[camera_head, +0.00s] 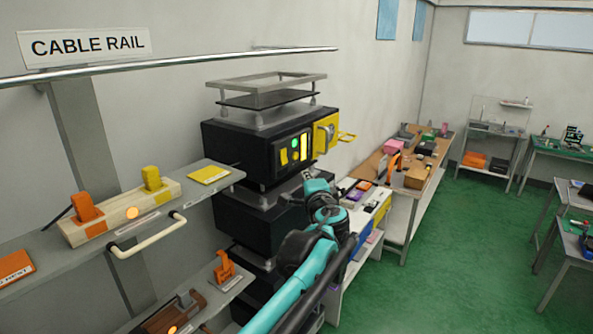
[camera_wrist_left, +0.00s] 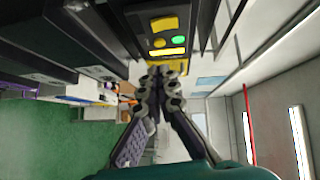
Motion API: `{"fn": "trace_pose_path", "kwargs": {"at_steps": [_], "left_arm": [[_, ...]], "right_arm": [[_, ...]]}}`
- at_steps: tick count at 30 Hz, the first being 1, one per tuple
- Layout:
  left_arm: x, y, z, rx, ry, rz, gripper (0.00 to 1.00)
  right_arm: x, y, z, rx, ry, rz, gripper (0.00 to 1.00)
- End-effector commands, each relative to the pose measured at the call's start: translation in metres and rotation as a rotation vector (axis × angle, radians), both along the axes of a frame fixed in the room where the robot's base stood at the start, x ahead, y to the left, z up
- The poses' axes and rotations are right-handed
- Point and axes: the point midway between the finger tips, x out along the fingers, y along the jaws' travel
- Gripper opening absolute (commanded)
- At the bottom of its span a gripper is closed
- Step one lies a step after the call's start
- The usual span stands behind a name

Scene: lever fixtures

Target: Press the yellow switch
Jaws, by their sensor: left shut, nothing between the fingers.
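A yellow lever switch (camera_head: 152,178) stands on a wooden block on the shelf at the left, beside an orange lever switch (camera_head: 86,207). A black cabinet (camera_head: 262,140) farther right has a front panel with a yellow rectangular piece (camera_head: 284,156) and small lights. The left wrist view shows a yellow rectangular piece (camera_wrist_left: 165,24) above an orange and a green light. My left gripper (camera_head: 309,172) is just in front of the cabinet, below the panel. Its fingertips (camera_wrist_left: 162,70) are together and empty. Any contact cannot be told. My right gripper is out of view.
An orange light (camera_head: 132,213) sits on the wooden block, with a white handle (camera_head: 148,236) on the shelf edge. A yellow bracket (camera_head: 326,134) juts from the cabinet's right side. Workbenches (camera_head: 410,170) stand beyond. The green floor at the right is largely clear.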

Motion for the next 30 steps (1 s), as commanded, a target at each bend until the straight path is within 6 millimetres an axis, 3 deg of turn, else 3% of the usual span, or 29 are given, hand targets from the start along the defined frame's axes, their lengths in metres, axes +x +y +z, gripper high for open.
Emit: {"fn": "trace_pose_path", "kwargs": {"at_steps": [15,21,30], "left_arm": [[0.097,0.021,-0.005,-0.001,0.0,0.003,0.0],[0.111,0.041,-0.01,0.0,0.0,0.002,0.0],[0.115,0.047,-0.013,0.0,0.0,0.0,0.0]], "right_arm": [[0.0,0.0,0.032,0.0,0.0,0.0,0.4],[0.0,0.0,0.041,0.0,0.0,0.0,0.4],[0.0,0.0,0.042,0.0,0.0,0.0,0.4]]}}
